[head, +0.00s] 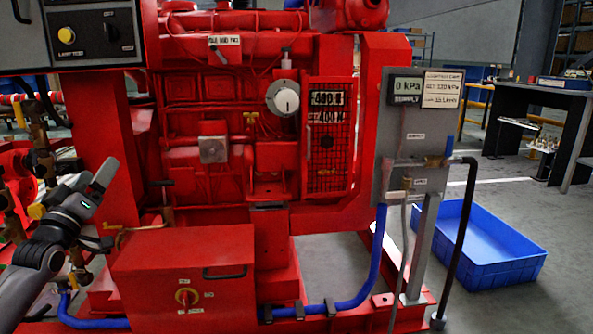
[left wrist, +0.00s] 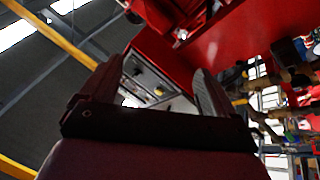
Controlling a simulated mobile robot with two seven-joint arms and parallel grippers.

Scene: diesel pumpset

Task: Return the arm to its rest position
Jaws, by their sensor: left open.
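My left arm comes in from the left in the head view. Its gripper (head: 95,186) is raised in front of the left side of the red pumpset (head: 232,60), fingers pointing up and to the right. In the left wrist view the two fingers of the left gripper (left wrist: 158,88) stand apart with nothing between them. A control panel (left wrist: 148,82) with a yellow knob shows beyond the gap. My right gripper is in neither view.
Brass valves and pipes (head: 38,160) stand close behind my left arm. A red box (head: 185,275) with a rotary switch is low in front. A grey gauge panel (head: 412,130) reads 0 kPa. A blue crate (head: 480,250) sits on the floor at right. Open floor lies beyond it.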

